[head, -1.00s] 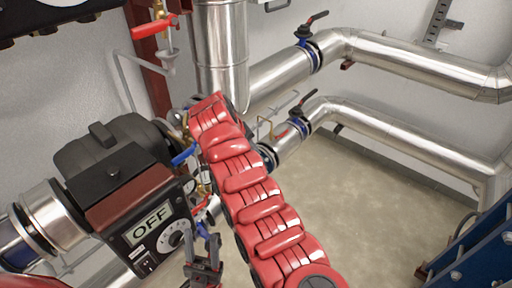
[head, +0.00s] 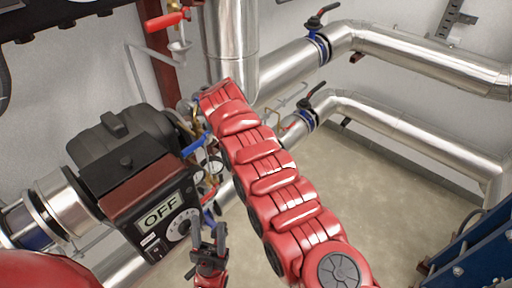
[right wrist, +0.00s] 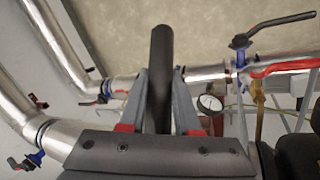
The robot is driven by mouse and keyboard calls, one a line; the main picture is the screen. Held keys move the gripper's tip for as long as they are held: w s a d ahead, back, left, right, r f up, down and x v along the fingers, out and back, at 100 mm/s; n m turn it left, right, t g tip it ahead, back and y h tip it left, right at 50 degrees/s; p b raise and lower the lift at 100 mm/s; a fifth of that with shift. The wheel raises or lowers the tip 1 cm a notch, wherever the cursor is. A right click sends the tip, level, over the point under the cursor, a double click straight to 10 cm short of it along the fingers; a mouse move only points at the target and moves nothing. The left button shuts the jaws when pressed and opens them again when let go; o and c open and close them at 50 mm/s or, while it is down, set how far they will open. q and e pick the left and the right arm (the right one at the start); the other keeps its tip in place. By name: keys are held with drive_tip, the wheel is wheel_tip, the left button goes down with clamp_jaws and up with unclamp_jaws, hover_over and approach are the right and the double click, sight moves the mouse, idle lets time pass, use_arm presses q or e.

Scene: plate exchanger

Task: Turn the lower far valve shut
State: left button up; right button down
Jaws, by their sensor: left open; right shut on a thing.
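Two valves with black levers and blue collars sit on the far pipes in the head view: the upper far valve (head: 318,42) and the lower far valve (head: 308,112). Both levers slant up to the right. My right arm crosses the middle; its gripper is hidden in the head view. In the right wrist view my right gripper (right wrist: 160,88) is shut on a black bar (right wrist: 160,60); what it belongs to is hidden. The two valves there (right wrist: 103,92) (right wrist: 30,158) stand apart from the jaws. My left gripper (head: 209,234) is open and empty, low beside the control box.
A pump unit (head: 155,190) with a box reading OFF stands at left. Small blue and red levers (head: 196,146) crowd beside my right arm. A blue frame (head: 470,250) is at lower right. A gauge (right wrist: 209,103) shows in the wrist view. Floor at centre right is clear.

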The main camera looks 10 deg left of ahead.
drive_tip(key=shift+s+a+f, duration=0.1)
drive_tip(key=shift+s+f, duration=0.2)
drive_tip(key=shift+f, duration=0.05)
drive_tip(key=c, duration=0.9)
unclamp_jaws()
drive_tip(key=shift+o, duration=1.4)
drive_tip(key=shift+r, duration=0.15)
drive_tip(key=shift+w+r, duration=0.15)
drive_tip(key=shift+r, duration=0.2)
drive_tip(key=p+v, duration=0.2)
drive_tip(key=v, duration=0.9)
drive_tip(key=shift+s+a, duration=0.2)
